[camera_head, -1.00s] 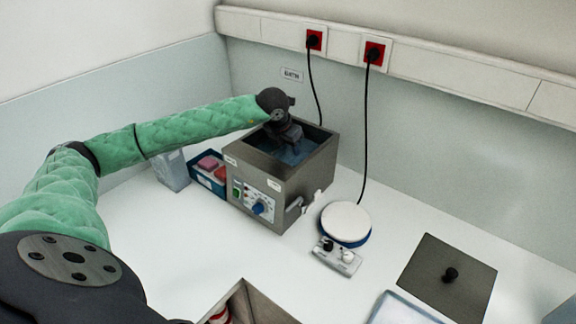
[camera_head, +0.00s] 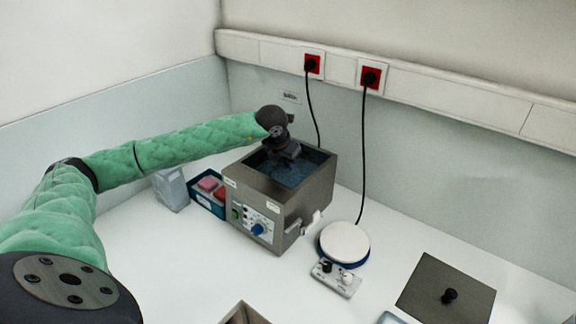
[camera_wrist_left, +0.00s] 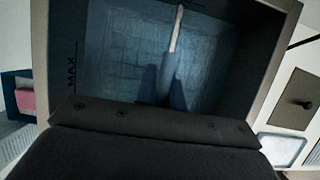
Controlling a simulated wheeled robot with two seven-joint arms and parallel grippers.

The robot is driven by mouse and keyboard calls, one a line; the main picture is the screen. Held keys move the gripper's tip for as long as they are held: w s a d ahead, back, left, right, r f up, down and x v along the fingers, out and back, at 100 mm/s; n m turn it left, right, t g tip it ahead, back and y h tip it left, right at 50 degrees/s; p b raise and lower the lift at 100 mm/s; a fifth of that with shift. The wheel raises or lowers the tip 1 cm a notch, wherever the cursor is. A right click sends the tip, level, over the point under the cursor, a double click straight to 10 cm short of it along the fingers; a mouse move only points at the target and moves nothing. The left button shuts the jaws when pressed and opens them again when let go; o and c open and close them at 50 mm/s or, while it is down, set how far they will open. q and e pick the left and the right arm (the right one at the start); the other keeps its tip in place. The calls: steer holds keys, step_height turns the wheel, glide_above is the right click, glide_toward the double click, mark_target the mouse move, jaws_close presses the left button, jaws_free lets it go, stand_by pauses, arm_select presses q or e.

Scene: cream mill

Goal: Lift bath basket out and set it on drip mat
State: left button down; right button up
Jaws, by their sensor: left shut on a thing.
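The steel water bath (camera_head: 304,202) stands at the back of the counter, open at the top, with bluish water inside. My left gripper (camera_head: 282,154) reaches down into the bath's opening. In the left wrist view its fingers (camera_wrist_left: 168,92) are shut on a thin pale bar, the bath basket's handle (camera_wrist_left: 176,30). The basket's mesh (camera_wrist_left: 115,60) shows dimly inside the bath, within its walls. A pale tray-like mat (camera_wrist_left: 284,148), perhaps the drip mat, shows at the right of the left wrist view; its edge (camera_head: 388,319) is cut off in the head view. My right gripper is not in view.
A blue box with pink and red items (camera_head: 209,190) stands left of the bath. A round white-topped plate with a control box (camera_head: 344,243) is right of it. A dark lid with a knob (camera_head: 446,290) lies farther right. Cords hang behind.

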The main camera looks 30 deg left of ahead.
arm_select(q)
step_height(320, 180, up, 19)
steer(key=p, duration=0.2)
steer(key=shift+p, duration=0.35)
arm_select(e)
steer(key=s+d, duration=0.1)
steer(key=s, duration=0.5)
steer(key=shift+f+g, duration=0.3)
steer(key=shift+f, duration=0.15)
arm_select(q)
steer(key=shift+f, duration=0.15)
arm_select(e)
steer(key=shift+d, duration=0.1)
